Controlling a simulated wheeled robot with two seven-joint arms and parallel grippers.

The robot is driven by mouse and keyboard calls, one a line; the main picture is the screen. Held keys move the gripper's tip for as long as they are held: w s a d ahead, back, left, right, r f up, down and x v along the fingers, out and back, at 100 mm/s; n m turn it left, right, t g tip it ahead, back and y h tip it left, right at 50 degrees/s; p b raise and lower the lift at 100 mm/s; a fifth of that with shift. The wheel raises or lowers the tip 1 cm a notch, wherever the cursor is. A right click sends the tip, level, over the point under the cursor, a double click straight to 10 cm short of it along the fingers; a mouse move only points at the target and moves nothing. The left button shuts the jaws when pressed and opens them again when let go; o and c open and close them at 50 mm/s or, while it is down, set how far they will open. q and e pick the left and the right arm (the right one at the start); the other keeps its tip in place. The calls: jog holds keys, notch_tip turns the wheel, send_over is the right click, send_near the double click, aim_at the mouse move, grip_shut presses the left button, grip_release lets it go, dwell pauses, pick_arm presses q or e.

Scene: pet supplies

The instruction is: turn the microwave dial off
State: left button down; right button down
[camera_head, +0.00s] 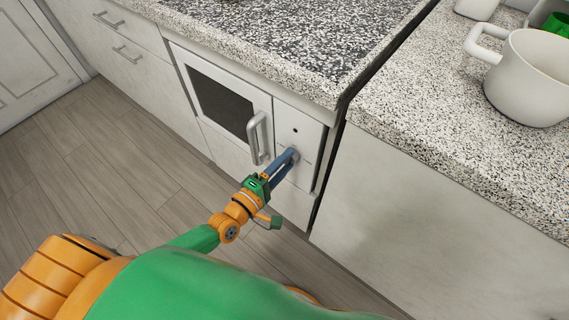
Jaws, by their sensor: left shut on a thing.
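The white microwave (222,98) is built into the cabinet under the speckled counter. Its dark window and door show, with a grey bar handle (257,138) on the door's right side. A control panel (301,121) with a small dark dot is right of the door. My left gripper (290,156) reaches the lower part of this panel and is shut on the dial (293,153), which is mostly hidden by the fingers. The dial's setting cannot be read. My right gripper is not in view.
A counter edge (340,95) overhangs just above the microwave. A white pot (533,75) stands on the right counter (430,120), whose cabinet side is close to the right of my left gripper. The wooden floor (110,160) at left is clear.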

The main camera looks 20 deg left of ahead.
pick_arm(q)
jog(key=shift+n, duration=0.7)
jog(key=shift+w+r, duration=0.1)
jog(key=shift+r, duration=0.05)
jog(key=shift+c, duration=1.8)
grip_release()
jog(key=v, duration=0.7)
jog(key=shift+a, duration=0.1)
